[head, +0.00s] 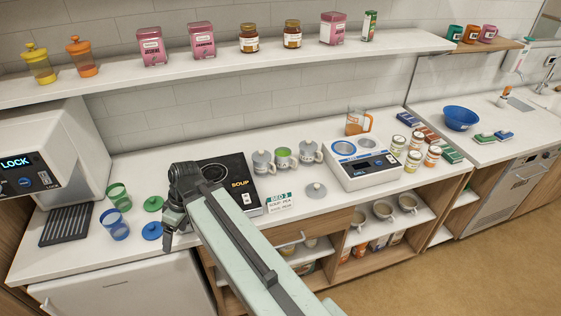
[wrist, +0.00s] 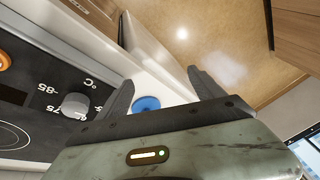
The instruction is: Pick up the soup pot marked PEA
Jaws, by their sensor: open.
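Several small pots stand at the back of the counter in the head view. One grey lidded pot (head: 263,162) is on the left, an open pot with green contents (head: 284,159) is in the middle, and another grey lidded pot (head: 310,152) is on the right. Their marks are too small to read surely. A grey lid (head: 316,190) lies in front, near a card reading BED 3, SOUP, PEA (head: 280,203). My gripper (head: 172,232) is left of the pots, over the counter's front. Its jaws (wrist: 163,92) are open and empty in the wrist view.
A black SOUP unit (head: 243,170) stands between my gripper and the pots. A white two-well warmer (head: 362,163) is to their right. Green (head: 118,196) and blue (head: 113,224) cups and loose lids (head: 152,231) are by my gripper. A shelf (head: 225,64) runs above.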

